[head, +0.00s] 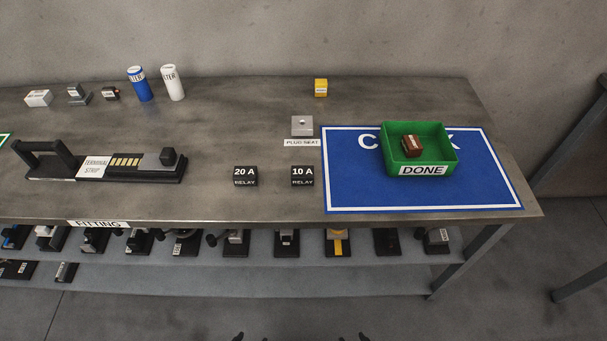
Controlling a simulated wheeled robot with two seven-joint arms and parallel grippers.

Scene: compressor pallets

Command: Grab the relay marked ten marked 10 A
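The relay marked 10 A (302,176) is a small black block with white lettering. It stands on the bench top near the front edge, just left of the blue mat. A similar black relay marked 20 A (245,176) stands to its left, with a gap between them. My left gripper (252,338) and my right gripper (352,338) show only as dark fingertips at the bottom edge, in front of the bench and well away from the relays. Each pair of tips looks apart, with nothing seen between them. The rest of both grippers is out of frame.
A green DONE tray (423,170) holding a brown block stands on the blue mat (350,190). A grey plug seat (302,126) sits behind the 10 A relay. A terminal strip (130,167) lies left. Several parts fill the shelf (350,275) below the bench's front edge.

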